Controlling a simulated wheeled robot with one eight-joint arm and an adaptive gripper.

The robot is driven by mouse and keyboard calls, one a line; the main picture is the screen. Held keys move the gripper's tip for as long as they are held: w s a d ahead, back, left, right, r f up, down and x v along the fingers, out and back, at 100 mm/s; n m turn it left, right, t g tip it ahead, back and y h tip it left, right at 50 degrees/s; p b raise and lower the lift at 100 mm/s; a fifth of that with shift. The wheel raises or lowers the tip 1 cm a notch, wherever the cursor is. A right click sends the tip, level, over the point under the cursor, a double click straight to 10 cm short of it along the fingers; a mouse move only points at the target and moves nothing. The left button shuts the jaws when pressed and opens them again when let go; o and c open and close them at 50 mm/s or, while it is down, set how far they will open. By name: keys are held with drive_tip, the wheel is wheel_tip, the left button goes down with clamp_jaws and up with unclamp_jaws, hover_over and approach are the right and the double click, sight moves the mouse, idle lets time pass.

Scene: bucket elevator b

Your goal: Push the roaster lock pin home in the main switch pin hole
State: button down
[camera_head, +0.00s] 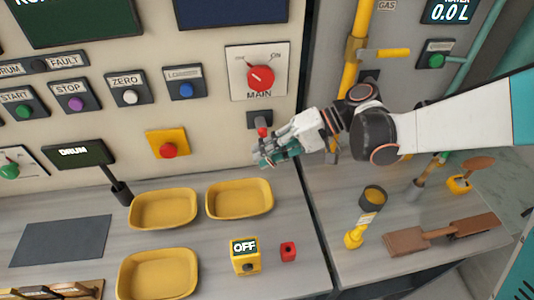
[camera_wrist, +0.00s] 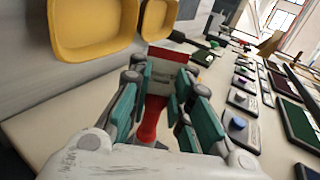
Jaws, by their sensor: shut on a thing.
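The main switch (camera_head: 261,78) is a red knob on a white plate marked MAIN and ON, on the panel. Below it is a small dark block (camera_head: 259,118), which I take for the pin hole's housing. My gripper (camera_head: 266,154) is just below this block, with teal fingers shut on the red lock pin (camera_head: 262,132). In the wrist view the red pin (camera_wrist: 150,122) lies between the fingers (camera_wrist: 160,105), and a white and red piece (camera_wrist: 170,62) shows beyond them. The hole itself is hidden; I cannot tell how far the pin is in.
Yellow trays (camera_head: 163,209) stand on the counter below. A red button on a yellow plate (camera_head: 167,144) is left of my gripper. A yellow pipe (camera_head: 353,60) runs down at the right.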

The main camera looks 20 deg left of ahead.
drive_tip(key=c, duration=1.4)
unclamp_jaws()
drive_tip(key=shift+w, duration=0.1)
drive_tip(key=v, duration=1.2)
drive_tip(key=s+d+m+t+h, duration=0.2)
drive_tip(key=s+d+t+h, duration=0.3)
drive_tip(key=d, duration=0.8)
drive_tip(key=s+d+f+m+t+h, duration=0.1)
drive_tip(key=s+d+m+t+h, duration=0.2)
drive_tip(key=d, duration=1)
drive_tip(key=s+t+h, duration=0.2)
drive_tip(key=s+t, duration=0.2)
drive_tip(key=shift+d+m+t+h, duration=0.3)
